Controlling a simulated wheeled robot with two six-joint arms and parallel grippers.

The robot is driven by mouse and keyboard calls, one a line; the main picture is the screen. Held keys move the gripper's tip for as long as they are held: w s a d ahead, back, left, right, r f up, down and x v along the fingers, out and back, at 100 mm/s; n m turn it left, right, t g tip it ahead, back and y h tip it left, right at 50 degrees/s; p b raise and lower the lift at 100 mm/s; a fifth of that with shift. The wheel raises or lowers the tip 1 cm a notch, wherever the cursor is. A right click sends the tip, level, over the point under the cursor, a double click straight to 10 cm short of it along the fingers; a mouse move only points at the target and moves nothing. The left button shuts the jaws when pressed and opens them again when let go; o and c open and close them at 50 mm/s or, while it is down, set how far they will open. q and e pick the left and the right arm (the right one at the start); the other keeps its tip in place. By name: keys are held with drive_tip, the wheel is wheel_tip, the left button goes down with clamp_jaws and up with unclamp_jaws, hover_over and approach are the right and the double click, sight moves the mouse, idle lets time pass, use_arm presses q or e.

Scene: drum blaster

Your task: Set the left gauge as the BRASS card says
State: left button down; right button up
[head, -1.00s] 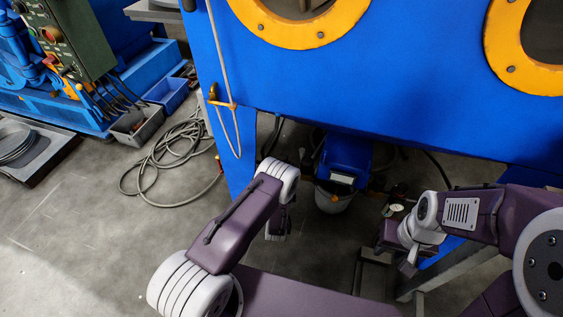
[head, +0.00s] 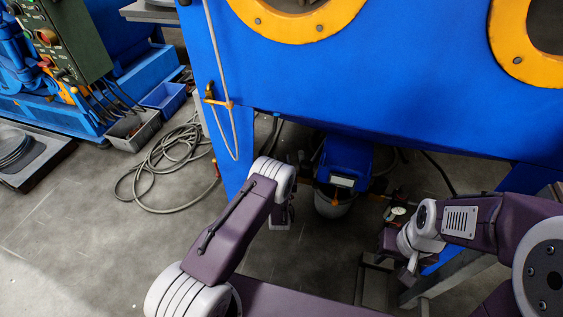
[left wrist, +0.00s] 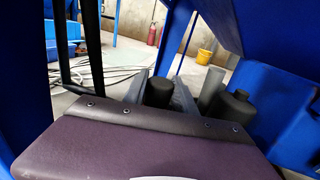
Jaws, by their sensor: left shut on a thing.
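My left gripper (head: 281,217) hangs under the blue machine in the head view, with its fingers largely hidden by my forearm. In the left wrist view, a black cylindrical knob (left wrist: 158,92) stands between grey finger-like sides just beyond my purple gripper body, and my left gripper appears shut on it. A small round white-faced gauge (head: 397,211) shows near my right wrist in the head view; its reading is too small to make out. My right gripper (head: 408,273) is low at the right, its jaws unclear. I cannot make out the BRASS card.
The blue machine (head: 400,110) with yellow rings overhangs both arms. A grey bucket (head: 333,204) stands beneath it. A coiled hose (head: 165,165) lies on open floor at left. A dark grey cylinder (left wrist: 233,115) stands right of the knob in the wrist view.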

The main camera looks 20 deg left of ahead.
use_arm(q)
drive_tip(key=n+y, duration=0.1)
drive_tip(key=y, duration=0.1)
drive_tip(key=n+g+y+b, duration=0.1)
drive_tip(key=n+y, duration=0.1)
drive_tip(key=shift+w+d+f+g+b, duration=0.1)
drive_tip(key=shift+d+f+g+b, duration=0.05)
drive_tip(key=shift+g+b, duration=0.15)
drive_tip(key=shift+n+g+y+b, duration=0.4)
drive_tip(key=shift+n+y, duration=0.2)
drive_tip(key=shift+y, duration=0.2)
drive_tip(key=c, duration=1)
unclamp_jaws()
drive_tip(key=p+v, duration=0.5)
drive_tip(key=v, duration=0.4)
